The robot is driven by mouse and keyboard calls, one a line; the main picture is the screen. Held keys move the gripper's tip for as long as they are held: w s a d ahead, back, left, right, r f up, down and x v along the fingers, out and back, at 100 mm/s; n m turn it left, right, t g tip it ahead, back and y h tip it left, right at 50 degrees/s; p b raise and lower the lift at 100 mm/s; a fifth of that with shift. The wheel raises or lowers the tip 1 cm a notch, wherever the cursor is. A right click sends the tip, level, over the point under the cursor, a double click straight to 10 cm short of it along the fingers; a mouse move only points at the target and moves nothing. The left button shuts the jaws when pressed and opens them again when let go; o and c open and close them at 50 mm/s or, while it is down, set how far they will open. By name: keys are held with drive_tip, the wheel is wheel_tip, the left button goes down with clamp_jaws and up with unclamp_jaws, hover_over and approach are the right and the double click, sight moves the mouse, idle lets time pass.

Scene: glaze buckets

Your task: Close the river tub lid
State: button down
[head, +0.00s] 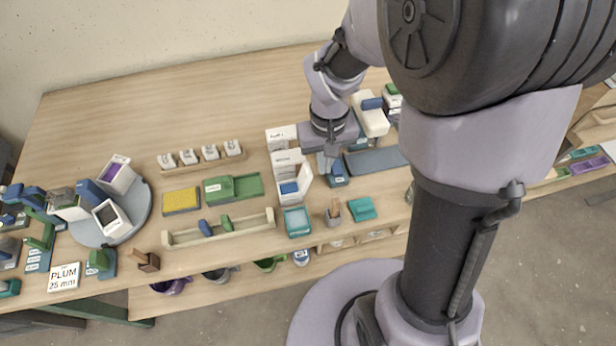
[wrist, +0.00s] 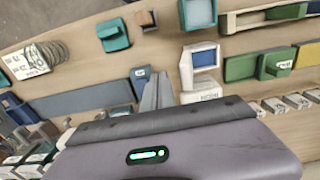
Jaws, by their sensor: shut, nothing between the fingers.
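A white tub with a blue inside (head: 289,188) stands on the table left of my gripper, and it appears to be the river tub. Its name is not legible. Its white lid (head: 305,175) stands raised on the tub's right side, so the tub is open. The tub also shows in the wrist view (wrist: 203,59), to the right of my fingers. My gripper (head: 323,167) is shut and empty, pointing down just right of the raised lid. A gap shows between fingers and tub in the wrist view (wrist: 157,92).
A small blue block (head: 338,179) stands close to my fingertips. A teal open box (head: 297,222), a cup with sticks (head: 334,214) and a teal block (head: 361,208) stand in front. White labelled pieces (head: 287,160) are behind the tub. A green box (head: 233,187) lies left.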

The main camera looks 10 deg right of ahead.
drive_tip(key=a, duration=0.7)
idle(1.2)
wheel_tip(320, 180, up, 7)
drive_tip(key=d+p, duration=0.1)
drive_tip(key=p, duration=0.5)
idle(0.7)
